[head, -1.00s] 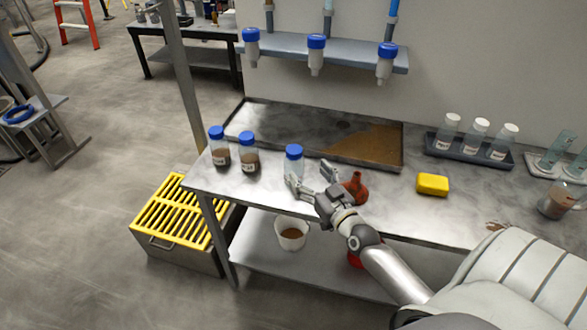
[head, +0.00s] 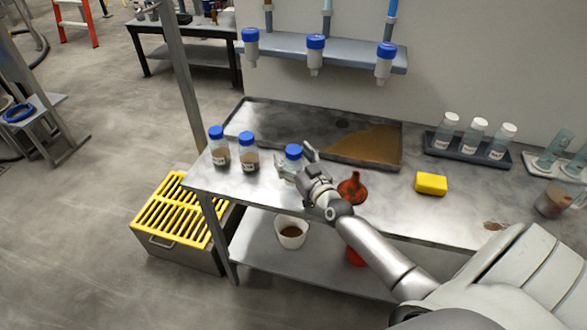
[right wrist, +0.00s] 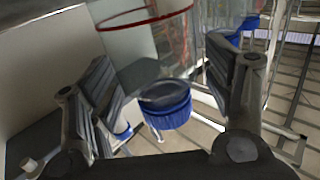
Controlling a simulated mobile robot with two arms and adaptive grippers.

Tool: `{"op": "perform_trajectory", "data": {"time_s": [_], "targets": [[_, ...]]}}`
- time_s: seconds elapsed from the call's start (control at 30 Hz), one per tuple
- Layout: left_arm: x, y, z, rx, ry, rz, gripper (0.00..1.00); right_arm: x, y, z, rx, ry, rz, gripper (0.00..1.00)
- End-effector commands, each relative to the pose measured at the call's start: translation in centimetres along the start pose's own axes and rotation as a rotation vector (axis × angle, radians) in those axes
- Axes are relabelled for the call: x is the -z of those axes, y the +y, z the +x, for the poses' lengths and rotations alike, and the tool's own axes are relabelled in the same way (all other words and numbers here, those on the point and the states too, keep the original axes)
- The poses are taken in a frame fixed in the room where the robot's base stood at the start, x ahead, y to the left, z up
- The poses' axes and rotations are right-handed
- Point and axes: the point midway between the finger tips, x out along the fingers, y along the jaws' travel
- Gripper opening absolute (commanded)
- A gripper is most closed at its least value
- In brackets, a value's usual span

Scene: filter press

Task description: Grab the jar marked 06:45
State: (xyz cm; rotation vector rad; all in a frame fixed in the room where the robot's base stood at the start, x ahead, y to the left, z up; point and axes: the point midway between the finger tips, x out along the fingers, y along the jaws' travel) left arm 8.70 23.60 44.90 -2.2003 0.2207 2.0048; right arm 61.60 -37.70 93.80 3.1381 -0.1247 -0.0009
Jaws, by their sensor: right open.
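Three clear jars with blue lids and white labels stand on the steel bench: a left jar (head: 218,147), a middle jar (head: 249,154) and a right jar (head: 293,153). The label writing is too small to read, so I cannot tell which says 06:45. My right gripper (head: 297,162) is open at the right jar, with one finger in front of it and the other to its right. The fingers partly hide this jar. In the right wrist view, a blue lid (right wrist: 166,105) shows between the two spread fingers. My left gripper is out of view.
A shallow tray (head: 262,112) with brown residue lies behind the jars. A red funnel (head: 352,188) and a yellow sponge (head: 431,184) lie to the right. A rack of white-capped bottles (head: 470,148) stands farther right. Blue-capped bottles (head: 315,52) hang above.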

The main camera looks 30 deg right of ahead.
Motion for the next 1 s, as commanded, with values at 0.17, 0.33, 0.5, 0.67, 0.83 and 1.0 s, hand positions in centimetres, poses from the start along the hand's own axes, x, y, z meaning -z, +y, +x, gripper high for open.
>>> {"op": "perform_trajectory", "data": {"time_s": [0.17, 0.33, 0.5, 0.67, 0.83, 1.0], "targets": [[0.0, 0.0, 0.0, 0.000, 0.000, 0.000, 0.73, 0.0, 0.0, 0.0, 0.000, 0.000, 0.000, 0.62], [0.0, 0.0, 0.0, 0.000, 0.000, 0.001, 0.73, 0.0, 0.0, 0.0, 0.000, 0.000, 0.001, 0.40], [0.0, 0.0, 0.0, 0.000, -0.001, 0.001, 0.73, 0.0, 0.0, 0.0, 0.000, 0.000, 0.001, 0.25], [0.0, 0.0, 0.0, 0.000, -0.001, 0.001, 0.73, 0.1, 0.0, 0.0, 0.000, 0.000, 0.001, 0.25], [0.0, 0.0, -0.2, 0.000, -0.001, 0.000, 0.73, 0.6, -0.1, 0.0, 0.001, 0.001, 0.003, 0.25], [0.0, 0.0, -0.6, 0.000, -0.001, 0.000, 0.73, 2.8, -0.1, 0.0, 0.000, 0.005, 0.006, 0.25]]}}
